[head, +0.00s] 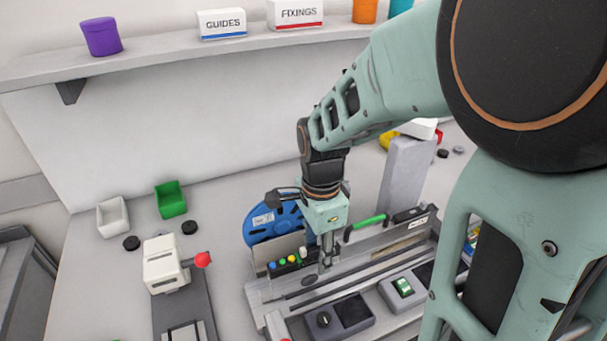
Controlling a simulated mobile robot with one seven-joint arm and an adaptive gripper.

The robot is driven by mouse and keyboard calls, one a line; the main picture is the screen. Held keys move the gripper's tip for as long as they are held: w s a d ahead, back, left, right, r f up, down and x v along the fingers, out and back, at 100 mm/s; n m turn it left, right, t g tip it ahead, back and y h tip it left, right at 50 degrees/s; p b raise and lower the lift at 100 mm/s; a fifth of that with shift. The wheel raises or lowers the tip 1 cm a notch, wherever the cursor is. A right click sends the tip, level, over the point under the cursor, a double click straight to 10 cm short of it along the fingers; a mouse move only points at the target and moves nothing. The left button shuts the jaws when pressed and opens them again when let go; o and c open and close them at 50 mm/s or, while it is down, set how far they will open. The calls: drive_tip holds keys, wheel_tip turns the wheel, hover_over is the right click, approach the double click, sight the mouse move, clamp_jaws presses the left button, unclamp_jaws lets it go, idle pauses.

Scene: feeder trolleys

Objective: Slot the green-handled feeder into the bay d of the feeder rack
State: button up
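The green handle (366,223) of the feeder shows just right of my gripper, above the grey metal feeder rack (262,296). A blue reel (262,232) stands left of my gripper, with a grey plate and a row of small coloured buttons in front of it. I cannot tell whether the reel belongs to the green-handled feeder. My gripper (327,262) points down over the rack, left of the handle. Its fingers show edge-on, so their opening and any contact are unclear. The bay letters are not readable, and my arm hides part of the area behind.
A white device with a red knob (203,260) stands at the left. A green bin (171,199) and a white bin (113,216) sit behind it. A grey post (405,175) rises behind the rack. A shelf (150,66) with boxes and pots runs along the wall.

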sight(308, 273)
wheel_tip(308, 273, down, 7)
drive_tip(key=shift+r, duration=0.2)
clamp_jaws()
idle(0.3)
drive_tip(key=shift+s+a+b, duration=0.25)
drive_tip(key=shift+a+b, duration=0.05)
drive_tip(key=shift+a, duration=0.75)
unclamp_jaws()
idle(0.3)
